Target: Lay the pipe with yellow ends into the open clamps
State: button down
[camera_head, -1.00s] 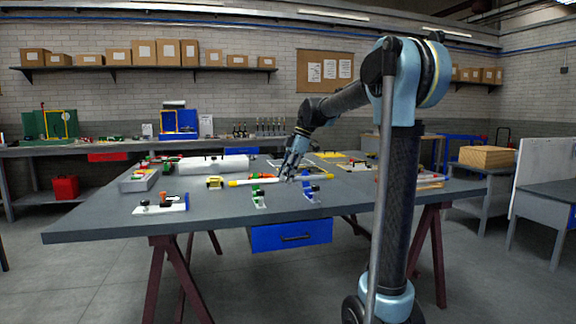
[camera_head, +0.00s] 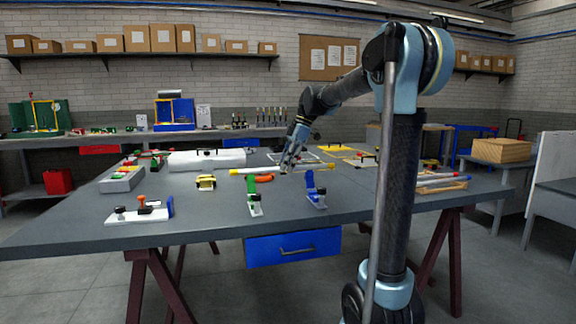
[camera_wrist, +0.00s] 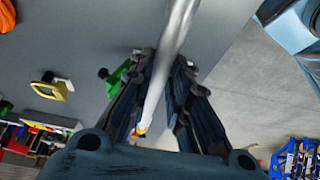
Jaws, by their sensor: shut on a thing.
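The white pipe with yellow ends (camera_head: 258,170) lies crosswise behind the clamps in the head view. My gripper (camera_head: 285,170) is shut on it near its middle. In the wrist view the pipe (camera_wrist: 167,65) runs between my fingers, with a yellow end (camera_wrist: 141,130) at the bottom. A green clamp (camera_head: 254,197) and a blue clamp (camera_head: 316,192) stand on the table nearer the camera, apart from the pipe. Their coloured arms look raised, so both appear open. I cannot tell how high the pipe is above the table.
An orange thing (camera_head: 265,178) lies just behind the green clamp. The table's front edge is clear between these and the clamps.

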jog(key=shift+w+d, duration=0.1)
jog(key=shift+d, duration=0.05)
jog(key=shift+f, duration=5.25)
jog(key=c, duration=1.4)
grip_release()
jog(key=shift+c, duration=0.2)
jog(key=shift+d, duration=0.1)
jog(key=v, duration=1.1)
jog(key=shift+d+r, duration=0.15)
jog(key=shift+r, duration=0.25)
